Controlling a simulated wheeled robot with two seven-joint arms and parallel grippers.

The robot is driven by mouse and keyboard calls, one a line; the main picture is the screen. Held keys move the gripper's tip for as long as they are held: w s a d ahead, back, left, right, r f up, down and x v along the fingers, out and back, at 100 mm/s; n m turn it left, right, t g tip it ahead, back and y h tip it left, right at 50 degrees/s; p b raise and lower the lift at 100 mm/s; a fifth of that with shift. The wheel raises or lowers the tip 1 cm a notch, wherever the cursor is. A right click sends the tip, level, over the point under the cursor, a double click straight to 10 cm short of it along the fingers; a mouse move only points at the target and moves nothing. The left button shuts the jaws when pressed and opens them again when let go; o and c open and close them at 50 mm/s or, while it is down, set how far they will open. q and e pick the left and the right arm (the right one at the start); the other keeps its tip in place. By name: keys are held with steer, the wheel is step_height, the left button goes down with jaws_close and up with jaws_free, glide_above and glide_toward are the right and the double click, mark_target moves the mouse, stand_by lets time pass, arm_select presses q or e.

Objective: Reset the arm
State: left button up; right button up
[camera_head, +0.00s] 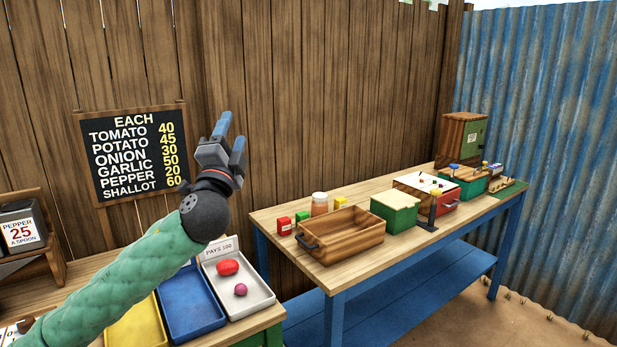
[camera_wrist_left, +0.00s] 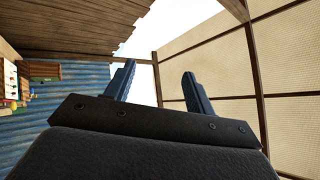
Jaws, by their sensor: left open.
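My left arm, in a green padded sleeve, comes in from the lower left in the head view. Its gripper (camera_head: 229,137) points up in front of the plank wall, above the trays. The blue fingers are apart with nothing between them. In the left wrist view the open fingers (camera_wrist_left: 160,85) point toward the roof and a strip of sky. My right gripper is in neither view.
A white tray (camera_head: 264,303) holds a red item and a purple item, beside a blue tray (camera_head: 180,325) and a yellow tray (camera_head: 122,335). A blue-legged table (camera_head: 368,263) at the right carries a wooden crate (camera_head: 330,257) and several boxes. A price board (camera_head: 110,185) hangs behind.

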arm_select(q)
steer(key=s+a+f+n+g+y, duration=0.15)
steer(key=f+n+g, duration=0.35)
steer(key=f, duration=0.8)
steer(key=s+a+f+n+g+y, duration=0.1)
steer(key=s+f+n+g+y, duration=0.35)
steer(key=f, duration=0.85)
steer(key=s+d+f+n+g+h, duration=0.1)
steer(key=s+f+g+h, duration=0.15)
steer(key=s+f, duration=0.45)
steer(key=s+d+f+n+g+h, duration=0.2)
steer(key=s+f+g, duration=0.1)
steer(key=f, duration=0.8)
steer(key=s+f+n+g, duration=0.1)
steer(key=s+f+g, duration=0.2)
steer(key=s+f, duration=0.8)
steer(key=s+d+f+n+g, duration=0.1)
steer(key=s+f+g, duration=0.3)
steer(key=s+f, duration=0.8)
steer(key=s, duration=0.5)
steer(key=shift+d+h, duration=0.2)
steer(key=shift+h, duration=0.15)
